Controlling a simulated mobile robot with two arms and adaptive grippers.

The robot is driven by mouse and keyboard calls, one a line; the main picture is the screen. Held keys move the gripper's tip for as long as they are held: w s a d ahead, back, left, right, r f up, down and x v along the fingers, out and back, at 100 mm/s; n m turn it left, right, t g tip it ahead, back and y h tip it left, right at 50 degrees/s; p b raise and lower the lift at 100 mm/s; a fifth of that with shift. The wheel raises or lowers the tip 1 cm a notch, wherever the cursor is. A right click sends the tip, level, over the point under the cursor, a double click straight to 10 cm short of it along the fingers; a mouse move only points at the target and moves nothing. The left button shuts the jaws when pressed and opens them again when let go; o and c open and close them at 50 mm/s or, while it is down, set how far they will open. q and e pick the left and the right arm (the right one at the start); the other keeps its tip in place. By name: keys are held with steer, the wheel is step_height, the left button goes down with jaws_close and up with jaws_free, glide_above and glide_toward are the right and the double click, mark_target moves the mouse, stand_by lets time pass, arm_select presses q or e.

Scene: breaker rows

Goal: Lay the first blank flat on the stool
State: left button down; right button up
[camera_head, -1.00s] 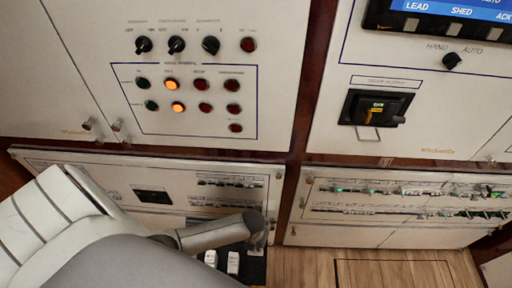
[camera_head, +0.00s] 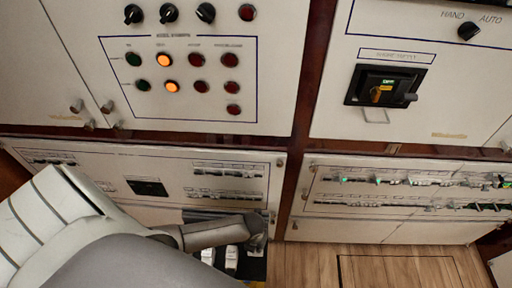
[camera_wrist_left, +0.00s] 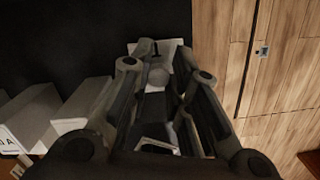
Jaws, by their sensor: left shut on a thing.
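My left gripper (camera_wrist_left: 158,66) is shut on a small white blank (camera_wrist_left: 168,45) with a dark mark, at its fingertips in the left wrist view. The blank is partly hidden by the fingers. In the head view my left gripper (camera_head: 257,238) points down at the end of my arm, and the held blank cannot be made out. A dark flat surface (camera_wrist_left: 60,45), perhaps the stool top, lies beyond the gripper; I cannot tell whether the blank touches it. It also shows in the head view (camera_head: 256,268). My right gripper is not in view.
White blocks (camera_wrist_left: 85,100) stand left of the gripper in the wrist view; two white pieces (camera_head: 231,258) show beside it in the head view. Breaker rows (camera_head: 228,183) run along the low panel behind. Wooden floor (camera_head: 305,265) is clear to the right.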

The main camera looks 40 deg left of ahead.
arm_select(q)
steer(key=shift+f+b, duration=0.55)
steer(key=shift+f, duration=0.1)
stand_by(0.3)
steer(key=c, duration=1.3)
jaws_free()
steer(key=r, duration=0.4)
steer(key=s+r, duration=0.1)
steer(key=r, duration=0.7)
steer(key=shift+s+d, duration=0.1)
steer(key=shift+s, duration=0.15)
steer(key=shift+f, duration=0.1)
